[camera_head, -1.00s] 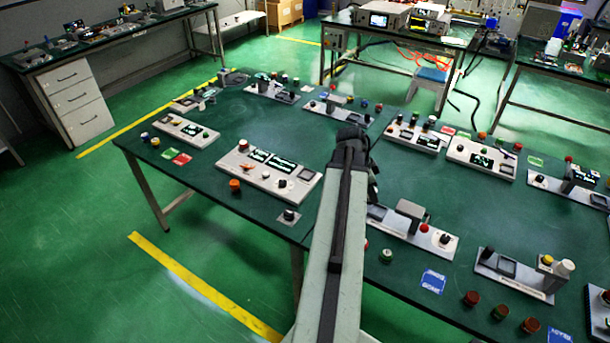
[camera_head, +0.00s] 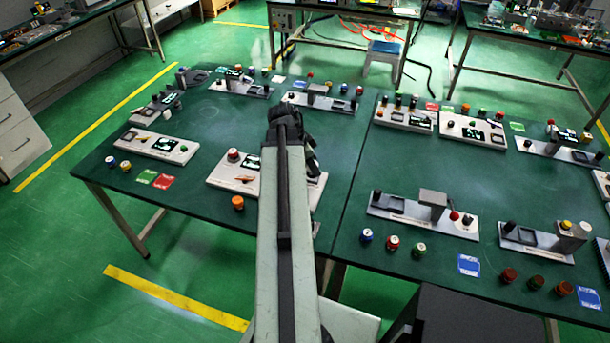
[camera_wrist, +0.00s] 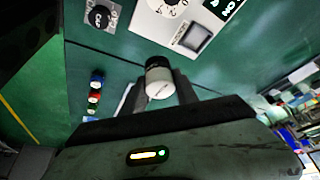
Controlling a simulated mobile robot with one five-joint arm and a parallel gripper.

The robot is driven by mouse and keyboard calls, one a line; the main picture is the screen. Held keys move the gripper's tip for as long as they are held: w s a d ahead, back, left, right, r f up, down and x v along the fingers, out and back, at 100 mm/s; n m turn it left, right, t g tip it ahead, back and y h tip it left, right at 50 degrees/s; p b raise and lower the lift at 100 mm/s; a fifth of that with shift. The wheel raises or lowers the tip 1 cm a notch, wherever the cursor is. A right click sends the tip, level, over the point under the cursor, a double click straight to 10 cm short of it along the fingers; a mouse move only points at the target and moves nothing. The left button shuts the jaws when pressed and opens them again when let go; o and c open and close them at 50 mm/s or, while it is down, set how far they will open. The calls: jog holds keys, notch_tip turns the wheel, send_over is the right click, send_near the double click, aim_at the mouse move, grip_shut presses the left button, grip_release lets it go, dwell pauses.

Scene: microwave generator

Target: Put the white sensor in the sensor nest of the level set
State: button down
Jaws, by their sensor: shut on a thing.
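The white sensor (camera_wrist: 158,82), a short cylinder with a dark end, is in my gripper (camera_wrist: 158,90) in the wrist view, with one finger on each side. In the head view the dark wrist (camera_head: 288,128) at the end of my arm is over the left table, and the sensor is hidden. A light panel (camera_wrist: 190,25) with a square recess (camera_wrist: 195,38) and a dial lies beyond the sensor in the wrist view, apart from it. Several panels have square dark recesses, including one right of my arm (camera_head: 375,207). I cannot tell which is the level set.
A panel (camera_head: 218,180) is partly hidden behind my arm. Loose knobs (camera_head: 392,243) and a blue card (camera_head: 469,265) lie at the right table's front. Another panel (camera_head: 545,243) stands at the right. Bare green tabletop (camera_head: 345,150) lies right of my wrist.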

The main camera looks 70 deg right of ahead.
jog(key=shift+s, duration=0.1)
jog(key=w+a+f+b, duration=0.4)
jog(key=w+f+b, duration=0.3)
jog(key=w, duration=0.4)
jog(key=shift+n+t, duration=0.3)
jog(key=shift+n, duration=0.1)
jog(key=s+d, duration=0.2)
jog(key=d, duration=0.2)
jog(key=s+d, duration=0.2)
jog(key=d, duration=0.3)
jog(key=s+d+f+b, duration=0.1)
jog(key=s+d, duration=0.2)
jog(key=d, duration=0.1)
jog(key=shift+d, duration=0.15)
jog(key=shift+s+d+f, duration=0.15)
jog(key=shift+d, duration=0.35)
notch_tip(320, 180, down, 4)
jog(key=b, duration=0.4)
jog(key=shift+a, duration=0.15)
jog(key=shift+r, duration=0.35)
jog(key=shift+f+b, duration=0.45)
jog(key=shift+f, duration=0.2)
jog(key=c, duration=0.9)
grip_release()
jog(key=shift+r, duration=0.1)
jog(key=shift+c, duration=0.2)
